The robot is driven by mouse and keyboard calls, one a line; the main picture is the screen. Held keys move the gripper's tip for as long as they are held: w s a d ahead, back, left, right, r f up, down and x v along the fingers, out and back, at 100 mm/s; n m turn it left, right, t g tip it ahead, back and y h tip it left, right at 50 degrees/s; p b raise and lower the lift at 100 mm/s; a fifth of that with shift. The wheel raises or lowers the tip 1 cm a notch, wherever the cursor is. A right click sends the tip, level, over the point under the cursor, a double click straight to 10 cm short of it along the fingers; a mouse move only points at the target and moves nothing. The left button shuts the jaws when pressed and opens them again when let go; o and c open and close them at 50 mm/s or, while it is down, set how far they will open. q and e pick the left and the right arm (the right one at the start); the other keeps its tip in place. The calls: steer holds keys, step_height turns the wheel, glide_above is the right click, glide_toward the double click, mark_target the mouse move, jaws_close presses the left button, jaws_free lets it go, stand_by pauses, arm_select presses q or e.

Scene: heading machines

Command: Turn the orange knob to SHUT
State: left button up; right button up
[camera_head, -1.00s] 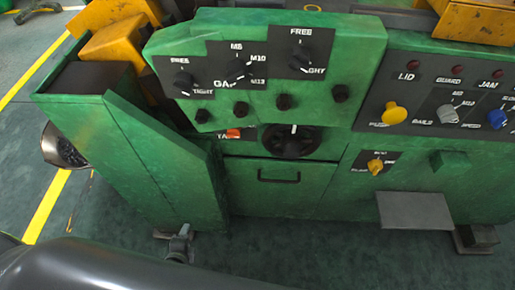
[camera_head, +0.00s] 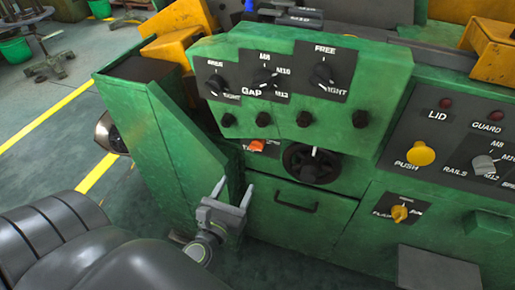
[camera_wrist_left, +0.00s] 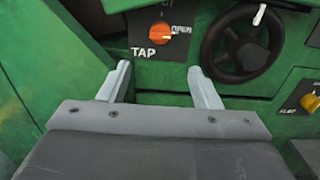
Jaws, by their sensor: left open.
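The orange knob (camera_head: 258,146) sits on a small dark plate low on the green machine, below the overhanging panel. In the left wrist view the orange knob (camera_wrist_left: 160,34) shows whole, with the word TAP at its lower left; its other lettering is partly cut off or too small to read surely. My left gripper (camera_head: 234,189) is open and empty, in front of the machine, below and left of the knob. In the left wrist view its two fingers (camera_wrist_left: 163,82) point towards the knob plate, apart from it. My right gripper is not in view.
A black handwheel (camera_head: 312,165) is right of the orange knob. The overhanging panel with black knobs (camera_head: 265,80) is above it. A drawer handle (camera_head: 297,203) is below. A yellow knob (camera_head: 400,213) and yellow push button (camera_head: 421,154) are farther right.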

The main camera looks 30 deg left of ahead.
mark_target(255, 149)
arm_select(q)
steer(key=p+x, duration=0.2)
steer(key=x, duration=1.1)
steer(key=shift+w+a+p, duration=0.1)
steer(key=shift+w+p, duration=0.1)
steer(key=shift+p, duration=0.1)
steer(key=shift+w+a, duration=0.15)
steer(key=shift+w, duration=0.55)
steer(key=shift+f, duration=0.1)
steer(key=c, duration=1)
